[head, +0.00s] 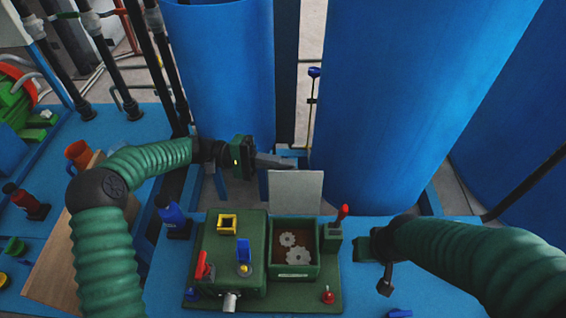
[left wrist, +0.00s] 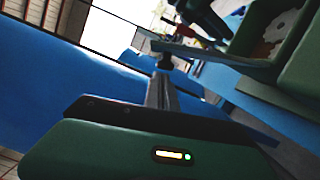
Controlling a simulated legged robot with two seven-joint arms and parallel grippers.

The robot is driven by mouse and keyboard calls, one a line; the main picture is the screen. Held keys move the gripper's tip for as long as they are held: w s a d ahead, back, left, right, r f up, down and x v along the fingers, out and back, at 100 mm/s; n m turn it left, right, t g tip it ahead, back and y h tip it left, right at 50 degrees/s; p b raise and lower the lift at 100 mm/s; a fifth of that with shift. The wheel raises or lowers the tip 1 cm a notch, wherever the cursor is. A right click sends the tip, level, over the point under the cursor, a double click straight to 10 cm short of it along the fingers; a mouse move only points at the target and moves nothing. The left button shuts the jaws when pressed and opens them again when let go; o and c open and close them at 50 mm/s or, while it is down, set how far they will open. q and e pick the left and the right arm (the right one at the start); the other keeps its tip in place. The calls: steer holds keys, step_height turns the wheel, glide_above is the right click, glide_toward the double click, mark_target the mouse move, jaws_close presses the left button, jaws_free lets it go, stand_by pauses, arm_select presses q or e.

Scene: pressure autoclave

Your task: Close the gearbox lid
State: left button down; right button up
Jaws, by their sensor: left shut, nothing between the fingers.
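The gearbox (head: 318,272) is a green open-topped box with two grey gears (head: 293,248) inside. Its pale grey lid (head: 295,193) stands raised at the box's back edge, so the box is open. My left gripper (head: 290,162) is shut and empty, just behind the lid's top edge, with its fingers pointing right. In the left wrist view the shut fingers (left wrist: 163,85) reach toward the edge of the lid (left wrist: 205,50); I cannot tell whether they touch it. A gear also shows there (left wrist: 281,27). My right gripper (head: 384,277) is low, right of the gearbox; its jaws are unclear.
A green housing (head: 232,270) with a yellow square piece and a blue lever adjoins the gearbox on the left. A red-handled lever (head: 342,213) rises at the gearbox's back right. Large blue tanks (head: 400,90) stand behind. A blue bottle (head: 171,214) stands left.

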arm_select(q)
steer(key=shift+d, duration=0.2)
steer(key=shift+r, duration=0.1)
steer(key=shift+s+a+r+m, duration=0.1)
steer(key=shift+s+r+m, duration=0.05)
steer(key=shift+s+m, duration=0.15)
steer(key=s+m+t+y+p, duration=0.1)
steer(key=s+m+y+p, duration=0.1)
steer(key=s+m, duration=0.8)
steer(key=shift+s+r+m+t+p, duration=0.3)
steer(key=shift+s+p, duration=0.6)
steer(key=shift+s, duration=0.95)
steer(key=shift+s+f, duration=0.1)
